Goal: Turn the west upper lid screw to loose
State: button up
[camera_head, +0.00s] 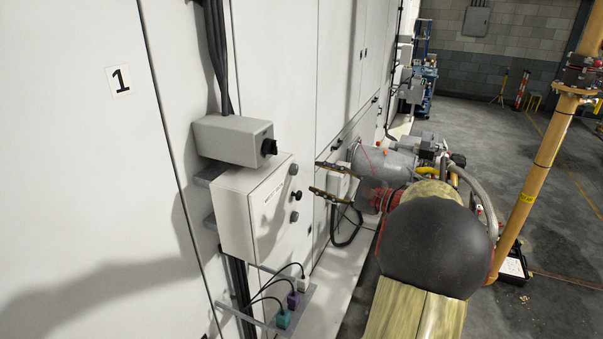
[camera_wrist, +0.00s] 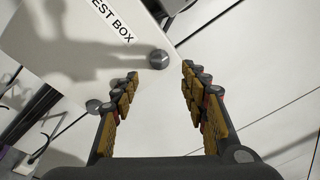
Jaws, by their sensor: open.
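The pale grey test box (camera_head: 240,215) is fixed to the white wall panel, its lettered lid (camera_wrist: 75,45) partly in the wrist view. In the head view, the lid's right edge carries a grey round upper screw (camera_head: 293,169), a black knob (camera_head: 296,195) and a grey lower screw (camera_head: 294,217). A grey slotted screw (camera_wrist: 158,59), apparently the upper one, shows in the wrist view. My gripper (camera_head: 316,177) is open and empty, right of the lid. In the wrist view, the screw is ahead, between the fingertips (camera_wrist: 160,72), with no contact visible.
A smaller grey box (camera_head: 230,140) with a black rotary switch (camera_head: 269,147) sits just above the test box. Plugs with cables (camera_head: 284,319) stand on a shelf below. A yellow pipe (camera_head: 541,165) rises at right. Floor is open beyond.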

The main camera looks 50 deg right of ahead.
aim_at(297, 171)
jog(key=w, duration=0.4)
jog(key=w+a+p, duration=0.1)
jog(key=w, duration=0.1)
jog(key=shift+w, duration=0.4)
jog(key=shift+c, duration=0.7)
grip_shut()
